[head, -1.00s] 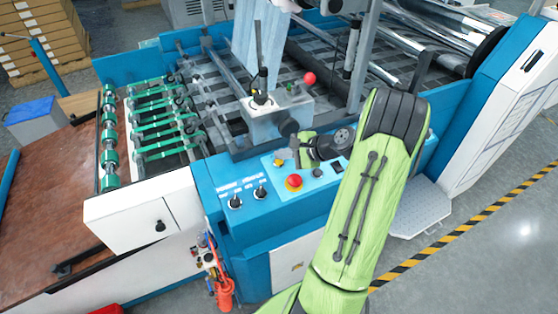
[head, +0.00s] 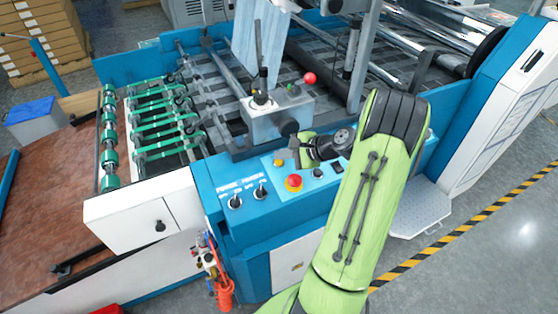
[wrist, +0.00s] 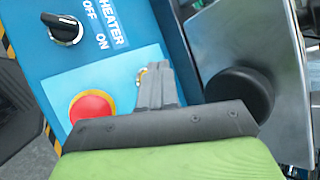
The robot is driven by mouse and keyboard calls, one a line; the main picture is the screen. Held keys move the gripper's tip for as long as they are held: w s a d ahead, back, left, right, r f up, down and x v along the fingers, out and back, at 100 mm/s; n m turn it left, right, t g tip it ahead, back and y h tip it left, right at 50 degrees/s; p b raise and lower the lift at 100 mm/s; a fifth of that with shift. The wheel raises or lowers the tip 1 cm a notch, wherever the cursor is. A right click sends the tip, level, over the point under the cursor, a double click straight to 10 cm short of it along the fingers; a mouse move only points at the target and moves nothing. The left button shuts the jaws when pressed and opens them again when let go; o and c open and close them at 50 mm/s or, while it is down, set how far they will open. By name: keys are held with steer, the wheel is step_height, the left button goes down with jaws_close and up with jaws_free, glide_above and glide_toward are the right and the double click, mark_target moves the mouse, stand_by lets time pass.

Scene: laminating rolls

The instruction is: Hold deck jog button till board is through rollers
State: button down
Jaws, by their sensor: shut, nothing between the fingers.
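My gripper (wrist: 157,88) is shut and empty, its fingertips down at the light-blue control panel (wrist: 120,72). A small brass-rimmed button (wrist: 142,76) shows at the fingertips, mostly hidden by them; I cannot tell whether it is pressed. In the head view my gripper (head: 294,154) is over the same panel, just behind the red stop button (head: 294,182). That red button also shows in the wrist view (wrist: 91,108), left of the fingers. The green-sleeved rollers (head: 165,119) are at the machine's left end. I cannot make out a separate board in the rollers.
The heater knob (wrist: 63,29) and power knob (head: 235,202) are on the panel. A black round knob (wrist: 240,95) is right of the fingers. Floor at the right is open.

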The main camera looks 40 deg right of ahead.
steer(key=shift+f, duration=0.15)
steer(key=shift+w+f, duration=0.1)
steer(key=shift+f, duration=0.2)
steer(key=shift+f, duration=0.4)
stand_by(2.2)
stand_by(4.0)
steer(key=shift+r+p, duration=0.55)
steer(key=shift+r, duration=0.3)
